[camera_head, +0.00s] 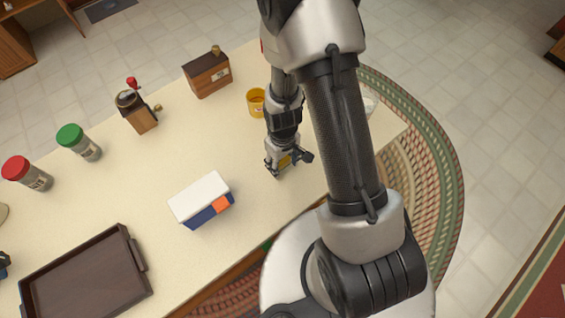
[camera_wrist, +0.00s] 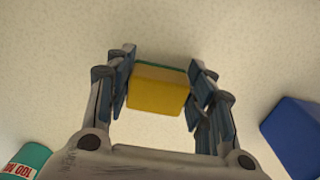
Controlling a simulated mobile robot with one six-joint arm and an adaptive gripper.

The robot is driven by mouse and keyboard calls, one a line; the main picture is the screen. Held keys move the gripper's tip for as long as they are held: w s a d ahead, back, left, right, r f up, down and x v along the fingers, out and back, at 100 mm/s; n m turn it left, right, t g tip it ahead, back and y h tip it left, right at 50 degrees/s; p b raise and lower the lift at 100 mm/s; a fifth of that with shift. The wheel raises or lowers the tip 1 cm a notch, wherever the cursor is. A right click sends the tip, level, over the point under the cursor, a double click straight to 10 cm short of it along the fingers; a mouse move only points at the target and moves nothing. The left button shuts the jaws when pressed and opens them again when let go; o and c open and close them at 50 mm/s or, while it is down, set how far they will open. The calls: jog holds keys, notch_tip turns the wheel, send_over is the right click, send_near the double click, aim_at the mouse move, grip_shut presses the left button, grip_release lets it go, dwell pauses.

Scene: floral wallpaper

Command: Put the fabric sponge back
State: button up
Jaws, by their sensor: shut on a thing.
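The sponge (camera_wrist: 157,92) is a yellow block with a green layer along its far edge. In the wrist view it sits between the two fingers of my gripper (camera_wrist: 158,88), which is shut on it. In the head view my gripper (camera_head: 288,163) is low over the cream counter, and only a small yellow patch of the sponge (camera_head: 285,160) shows between the fingers. I cannot tell whether the sponge touches the counter.
A blue and white box with an orange patch (camera_head: 202,202) stands left of my gripper. A yellow mug (camera_head: 256,102), wooden box (camera_head: 208,75), coffee grinder (camera_head: 138,111), green-lidded jar (camera_head: 80,143), red-lidded jar (camera_head: 28,174) and dark tray (camera_head: 88,282) are on the counter (camera_head: 130,190).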

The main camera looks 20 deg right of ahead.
jog(key=shift+f, duration=0.15)
jog(key=o, duration=1)
